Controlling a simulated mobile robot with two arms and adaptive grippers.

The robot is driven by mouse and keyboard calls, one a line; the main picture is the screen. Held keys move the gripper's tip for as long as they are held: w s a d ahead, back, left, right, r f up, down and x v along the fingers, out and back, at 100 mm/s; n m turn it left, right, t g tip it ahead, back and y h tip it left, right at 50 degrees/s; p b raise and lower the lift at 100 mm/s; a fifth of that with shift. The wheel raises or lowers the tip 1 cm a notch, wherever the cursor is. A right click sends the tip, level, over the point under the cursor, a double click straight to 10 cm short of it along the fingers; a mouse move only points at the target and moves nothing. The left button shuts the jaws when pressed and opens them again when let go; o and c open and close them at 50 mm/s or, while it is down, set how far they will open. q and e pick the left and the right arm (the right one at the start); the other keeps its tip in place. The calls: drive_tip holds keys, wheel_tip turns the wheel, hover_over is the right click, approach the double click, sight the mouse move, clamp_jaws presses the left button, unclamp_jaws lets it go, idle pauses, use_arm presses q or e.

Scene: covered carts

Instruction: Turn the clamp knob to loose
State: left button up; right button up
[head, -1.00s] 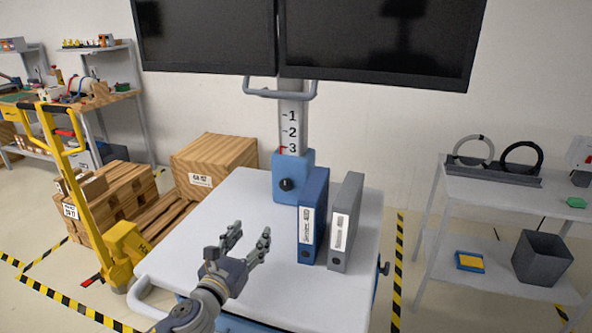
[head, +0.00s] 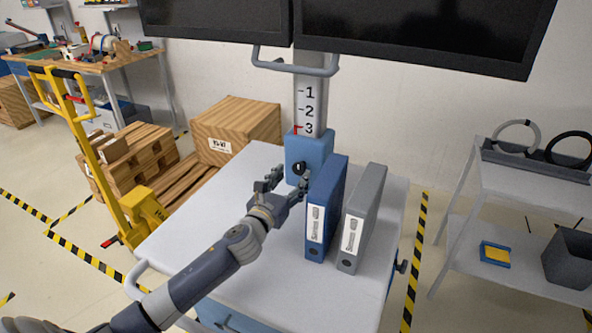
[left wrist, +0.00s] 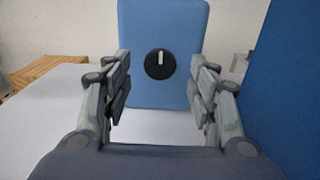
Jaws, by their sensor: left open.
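The clamp knob is a round black knob (left wrist: 160,64) with a white pointer mark standing upright. It sits on the front of the blue clamp block (left wrist: 188,20) around the column. In the head view the knob (head: 299,168) shows just beyond my left gripper (head: 284,184), which partly covers it. My left gripper is open in front of the block. In the left wrist view its fingers (left wrist: 160,90) stand either side of the knob, apart from it and empty between. My right gripper is not in view.
A blue binder (head: 330,200) and a grey binder (head: 362,215) stand on the white cart top (head: 200,220), close right of my left gripper. Two monitors (head: 420,35) hang above on the column (head: 310,90). The cart top's left side is clear.

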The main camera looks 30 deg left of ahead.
sight(298, 169)
use_arm(q)
drive_tip(key=shift+w+a, duration=0.1)
drive_tip(key=shift+w, duration=1.5)
drive_tip(key=shift+c, duration=0.3)
drive_tip(key=c, duration=1)
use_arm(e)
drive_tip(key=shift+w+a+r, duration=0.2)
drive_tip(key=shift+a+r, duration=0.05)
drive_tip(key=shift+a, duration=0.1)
